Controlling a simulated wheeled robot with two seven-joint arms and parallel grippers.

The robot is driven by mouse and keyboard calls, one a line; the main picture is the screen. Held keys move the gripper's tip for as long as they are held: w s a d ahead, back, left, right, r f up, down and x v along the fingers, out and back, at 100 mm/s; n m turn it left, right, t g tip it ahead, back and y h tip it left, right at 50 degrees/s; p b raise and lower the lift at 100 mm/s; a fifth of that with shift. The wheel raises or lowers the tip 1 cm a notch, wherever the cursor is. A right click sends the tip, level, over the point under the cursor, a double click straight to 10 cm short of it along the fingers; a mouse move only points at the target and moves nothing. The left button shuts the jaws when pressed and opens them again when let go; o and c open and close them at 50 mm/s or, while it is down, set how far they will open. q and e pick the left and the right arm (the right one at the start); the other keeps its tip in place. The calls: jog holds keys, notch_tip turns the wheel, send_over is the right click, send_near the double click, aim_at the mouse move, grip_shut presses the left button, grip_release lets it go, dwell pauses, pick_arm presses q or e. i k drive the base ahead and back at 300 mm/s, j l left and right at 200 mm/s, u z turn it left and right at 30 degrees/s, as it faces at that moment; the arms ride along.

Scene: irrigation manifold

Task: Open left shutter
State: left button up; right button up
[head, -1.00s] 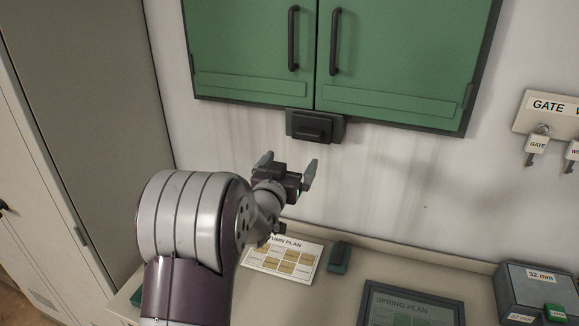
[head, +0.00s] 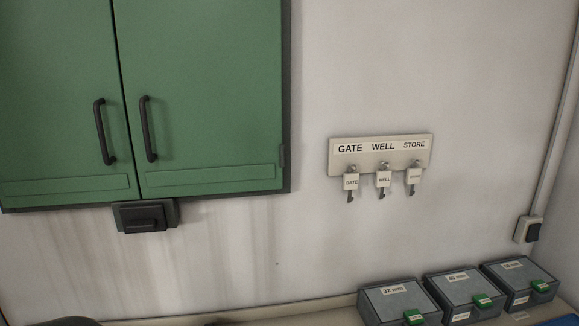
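The left shutter (head: 55,95) is a green cabinet door at the left of the head view, with a dark vertical bar handle (head: 105,132) near its right edge. It is closed against the right shutter (head: 215,90), which has its own dark handle (head: 148,128). A dark latch block (head: 146,217) sits under the seam between the two shutters. Neither gripper shows now. A dark rounded shape, perhaps part of my arm, shows at the bottom left edge.
A key board (head: 381,149) labelled GATE, WELL and STORE holds tagged keys on the wall. Three grey boxes with green clasps (head: 396,302) stand on the counter at the lower right. A switch (head: 529,230) is on the right wall. The wall between cabinet and key board is bare.

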aim_at(66, 139)
jog(key=u, duration=1.4)
